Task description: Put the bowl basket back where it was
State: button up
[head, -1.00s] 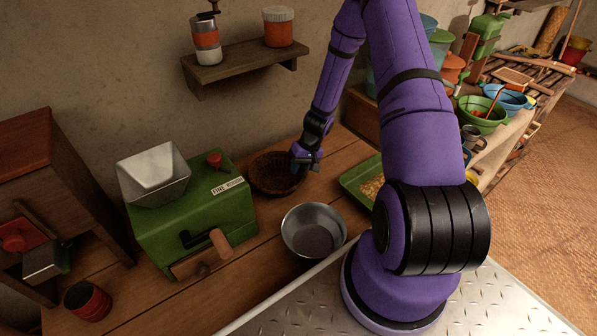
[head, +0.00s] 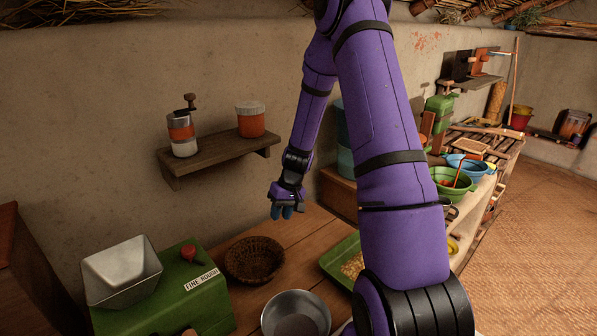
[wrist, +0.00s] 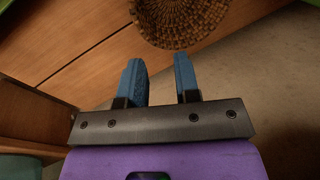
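The bowl basket (head: 254,260), a round brown woven bowl, rests upright on the wooden counter between the green mill and the green tray. My gripper (head: 282,212) is raised above the counter, up and to the right of the basket, apart from it. In the wrist view the basket (wrist: 185,18) shows at the top edge, partly cut off, beyond the fingertips. The two blue fingers (wrist: 160,75) are spread with nothing between them.
The green mill (head: 170,285) with a metal hopper stands to the left of the basket. A metal bowl (head: 268,318) sits in front. A green tray (head: 330,262) of grain lies to the right. A wall shelf (head: 218,155) holds a hand grinder and a jar.

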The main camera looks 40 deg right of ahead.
jog(key=s+a+r+n+h, duration=0.1)
jog(key=s+a+r, duration=0.15)
jog(key=r, duration=0.55)
jog(key=s+a+r+t, duration=0.1)
jog(key=s+a+r, duration=0.1)
jog(key=a+r, duration=0.35)
jog(key=s+a+r+n+h, duration=0.1)
jog(key=s+a+r, duration=0.15)
jog(key=r, duration=0.75)
jog(key=s+a+r+t, duration=0.1)
jog(key=s+a+r, duration=0.1)
jog(key=s+r, duration=0.3)
jog(key=s+a+r+t+h, duration=0.1)
jog(key=s+r, duration=0.5)
jog(key=s, duration=0.8)
jog(key=shift+s+a+t, duration=0.2)
jog(key=shift+a+t, duration=0.3)
jog(key=shift+a, duration=0.2)
